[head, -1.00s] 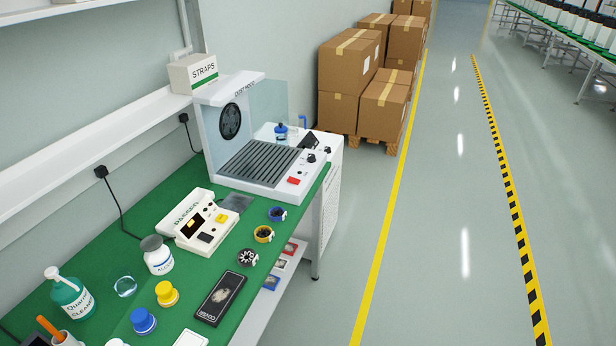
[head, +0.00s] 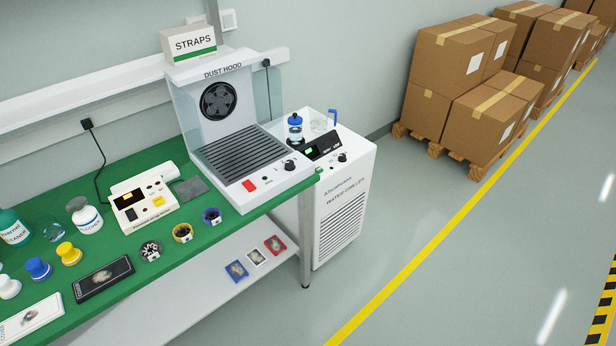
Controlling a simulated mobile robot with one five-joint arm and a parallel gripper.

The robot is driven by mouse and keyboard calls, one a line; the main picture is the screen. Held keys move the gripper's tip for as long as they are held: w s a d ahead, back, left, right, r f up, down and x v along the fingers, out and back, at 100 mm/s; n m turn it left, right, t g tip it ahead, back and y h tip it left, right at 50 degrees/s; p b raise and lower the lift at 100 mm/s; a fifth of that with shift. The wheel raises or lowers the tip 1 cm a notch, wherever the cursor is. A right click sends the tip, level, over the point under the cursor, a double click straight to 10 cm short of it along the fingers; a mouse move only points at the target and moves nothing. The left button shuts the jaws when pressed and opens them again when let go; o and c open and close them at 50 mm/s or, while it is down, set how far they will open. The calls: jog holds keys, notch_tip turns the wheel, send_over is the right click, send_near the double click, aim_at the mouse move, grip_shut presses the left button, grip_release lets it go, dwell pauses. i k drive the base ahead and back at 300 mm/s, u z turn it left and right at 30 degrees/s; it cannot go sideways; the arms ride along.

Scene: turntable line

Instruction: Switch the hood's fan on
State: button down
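The dust hood (head: 217,131) stands at the right end of the green bench, with clear side panels and a slatted grille (head: 240,151). Its round dark fan (head: 219,101) is set in the back wall; I cannot tell whether it turns. On the front face are a red rocker switch (head: 249,185), a small black button or jack (head: 268,178) and a black knob (head: 290,165). I cannot read the switch's position. My gripper is not in view.
Cartons (head: 463,90) on pallets line the wall. The floor (head: 450,270) in front is clear.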

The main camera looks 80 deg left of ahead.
aim_at(248, 186)
jog(key=u, duration=0.05)
jog(key=i, duration=1)
jog(key=u, duration=4.6)
jog(key=i, duration=1)
jog(key=z, duration=0.05)
